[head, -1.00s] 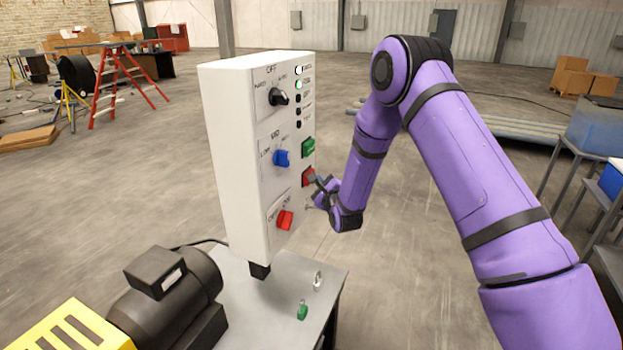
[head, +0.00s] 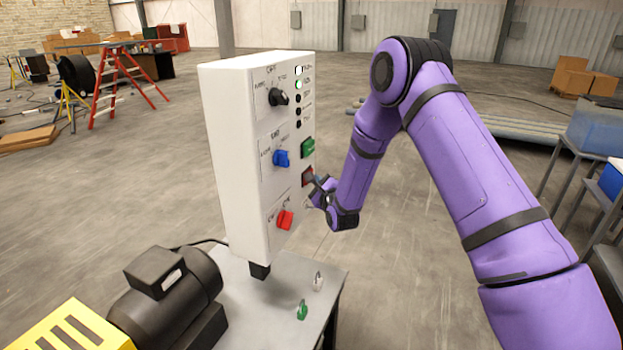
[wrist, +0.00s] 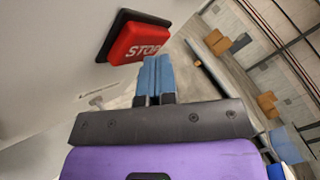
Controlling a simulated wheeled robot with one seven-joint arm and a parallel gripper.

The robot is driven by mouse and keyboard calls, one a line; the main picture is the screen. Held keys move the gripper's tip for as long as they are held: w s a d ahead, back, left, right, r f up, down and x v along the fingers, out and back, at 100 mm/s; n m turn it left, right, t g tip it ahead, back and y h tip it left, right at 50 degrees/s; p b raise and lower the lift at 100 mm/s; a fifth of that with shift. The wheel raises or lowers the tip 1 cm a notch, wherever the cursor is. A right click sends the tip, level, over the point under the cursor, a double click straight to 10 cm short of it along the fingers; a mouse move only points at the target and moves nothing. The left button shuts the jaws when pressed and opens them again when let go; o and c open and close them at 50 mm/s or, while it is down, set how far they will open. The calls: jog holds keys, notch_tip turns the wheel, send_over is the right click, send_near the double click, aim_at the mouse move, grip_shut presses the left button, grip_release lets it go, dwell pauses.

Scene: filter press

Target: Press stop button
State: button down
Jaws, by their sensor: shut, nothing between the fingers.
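The red stop button (wrist: 140,40) sits in a black frame on the white control panel and reads "STOP" in the wrist view. In the head view the stop button (head: 307,176) is on the panel's right column, below the green button (head: 308,148), and partly covered by my gripper. My gripper (head: 318,182) is shut and empty, its tips at the stop button's right edge. In the wrist view the blue fingers (wrist: 157,62) are together, tips close to the lower right of the button. I cannot tell whether they touch it.
The white control panel (head: 230,160) also carries a black knob (head: 278,97), a blue knob (head: 281,158) and a red switch (head: 285,219). It stands on a grey table (head: 270,305) beside a dark motor (head: 170,295). Open floor lies to the right.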

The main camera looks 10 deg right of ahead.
jog(key=shift+w+a, duration=0.1)
jog(key=shift+a, duration=0.05)
dwell(0.3)
jog(key=shift+s+d, duration=0.6)
jog(key=shift+d, duration=0.2)
jog(key=s+d, duration=0.1)
jog(key=d, duration=0.1)
jog(key=s+d, duration=0.2)
dwell(0.5)
jog(key=shift+r, duration=0.15)
dwell(0.4)
